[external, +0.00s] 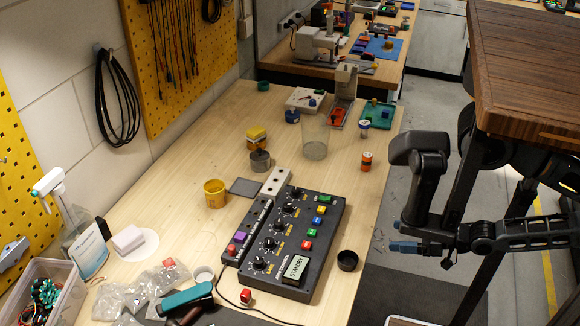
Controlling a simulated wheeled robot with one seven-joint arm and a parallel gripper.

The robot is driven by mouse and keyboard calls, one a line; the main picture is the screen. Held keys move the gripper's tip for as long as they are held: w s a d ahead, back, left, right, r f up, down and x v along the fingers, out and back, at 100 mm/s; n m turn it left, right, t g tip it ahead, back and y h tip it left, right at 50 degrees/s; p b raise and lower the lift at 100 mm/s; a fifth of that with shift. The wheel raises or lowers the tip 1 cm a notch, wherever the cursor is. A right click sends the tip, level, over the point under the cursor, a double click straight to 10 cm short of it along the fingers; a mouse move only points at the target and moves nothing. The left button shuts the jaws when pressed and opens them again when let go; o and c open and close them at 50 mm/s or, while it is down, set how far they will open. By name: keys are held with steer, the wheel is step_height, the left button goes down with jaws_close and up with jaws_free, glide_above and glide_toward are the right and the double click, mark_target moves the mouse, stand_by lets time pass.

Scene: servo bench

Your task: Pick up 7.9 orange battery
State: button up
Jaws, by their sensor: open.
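An orange battery (367,161), a small upright cylinder with a dark band, stands on the wooden bench (225,125) near its right edge. My gripper (408,246) is off the bench's right side, at the end of my dark arm. It is below and to the right of the battery in the picture, well apart from it. Its fingers are small and partly merge with the dark arm; it appears open, with nothing seen in it.
A clear cup (315,138) stands left of the battery, and a white-and-blue cylinder (364,127) behind it. A black control box (291,238) fills the front middle. A small black cup (347,260) stands by the right edge. Bench around the battery is bare.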

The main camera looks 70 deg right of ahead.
steer(key=shift+c, duration=1)
steer(key=m+t+h+p, duration=0.2)
steer(key=m+h, duration=0.1)
steer(key=h, duration=0.2)
glide_toward(367, 158)
steer(key=shift+w+d+f, duration=0.35)
steer(key=shift+w+d, duration=0.2)
steer(key=shift+w, duration=0.05)
steer(key=shift+w+d+f, duration=0.35)
steer(key=shift+w+d, duration=0.2)
steer(key=shift+w, duration=0.05)
steer(key=shift+w+d+m, duration=0.2)
steer(key=shift+w+m, duration=0.05)
steer(key=shift+m, duration=0.05)
steer(key=shift+p+x, duration=1.15)
steer(key=shift+x, duration=2.4)
steer(key=shift+r, duration=0.1)
steer(key=shift+a, duration=0.1)
steer(key=shift+c, duration=0.2)
